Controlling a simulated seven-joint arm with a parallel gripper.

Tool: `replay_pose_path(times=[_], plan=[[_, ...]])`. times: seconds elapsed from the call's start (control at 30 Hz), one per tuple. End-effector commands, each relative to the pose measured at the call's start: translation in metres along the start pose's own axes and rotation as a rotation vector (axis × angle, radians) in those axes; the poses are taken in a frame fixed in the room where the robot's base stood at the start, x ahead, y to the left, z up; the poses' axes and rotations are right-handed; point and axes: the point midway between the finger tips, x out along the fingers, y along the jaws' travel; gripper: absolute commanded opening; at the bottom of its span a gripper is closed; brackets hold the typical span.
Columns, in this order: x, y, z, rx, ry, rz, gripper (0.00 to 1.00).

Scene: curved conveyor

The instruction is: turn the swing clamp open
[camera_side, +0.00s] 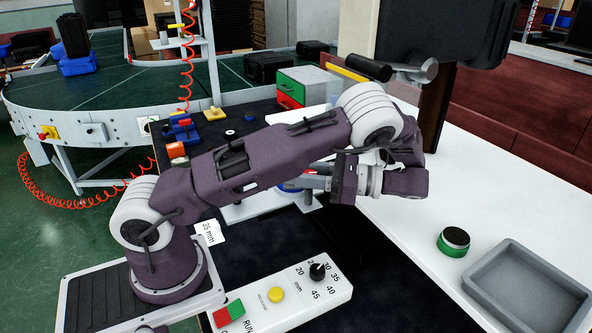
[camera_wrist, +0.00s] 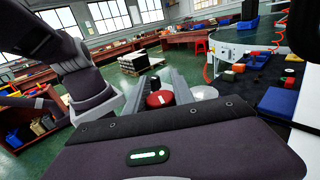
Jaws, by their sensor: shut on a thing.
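My gripper (camera_side: 290,183) reaches left at mid-picture in the side view, low over the work area beside the white table. In the wrist view its two long grey fingers (camera_wrist: 160,90) stand on either side of a round red-topped part (camera_wrist: 160,99), which I take for the swing clamp's handle end. The fingers are shut on it.
A control box with a dial (camera_side: 318,271) and coloured buttons lies in front. A grey tray (camera_side: 507,254) and a green-black button (camera_side: 453,242) sit on the white table. The curved conveyor (camera_side: 110,85) is at back left.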

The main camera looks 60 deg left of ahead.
Motion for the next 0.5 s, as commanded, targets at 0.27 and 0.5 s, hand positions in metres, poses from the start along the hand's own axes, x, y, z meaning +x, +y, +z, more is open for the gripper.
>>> replay_pose_path(times=[0.27,0.5], plan=[[-0.0005,0.0038,0.0006,-0.003,-0.002,0.123,0.0],[-0.0006,0.0053,0.0006,-0.002,-0.001,0.167,0.0]])
